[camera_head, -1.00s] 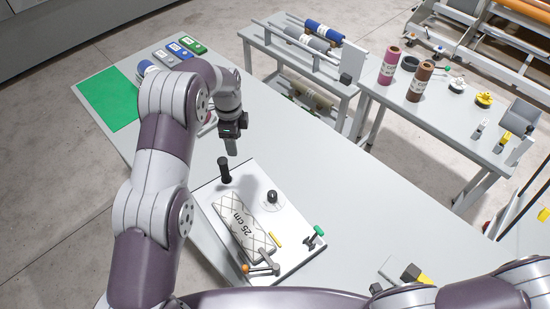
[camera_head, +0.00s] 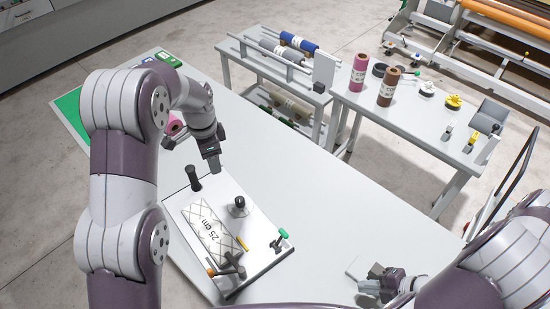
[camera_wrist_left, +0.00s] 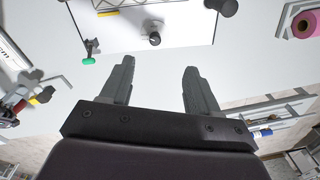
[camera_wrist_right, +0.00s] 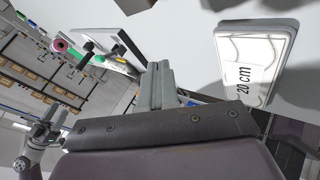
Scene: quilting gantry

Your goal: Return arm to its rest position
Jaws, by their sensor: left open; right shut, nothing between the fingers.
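My left gripper (camera_head: 213,163) hangs above the main table, at the far end of the white board (camera_head: 263,262), right of the black post (camera_head: 194,178). In the left wrist view its two fingers (camera_wrist_left: 159,68) are apart, with nothing between them. My right gripper (camera_head: 380,284) is low over the table's near right part. In the right wrist view its fingers (camera_wrist_right: 158,82) are together and empty. A white quilted "20 cm" template (camera_wrist_right: 256,55) lies beside them. A quilted "25 cm" template (camera_head: 208,232) lies on the board.
A black round knob (camera_head: 239,205) and a green-topped clamp (camera_head: 280,238) stand on the board. A pink roll (camera_head: 174,127) is beyond it. The table's middle (camera_head: 300,190) is clear.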

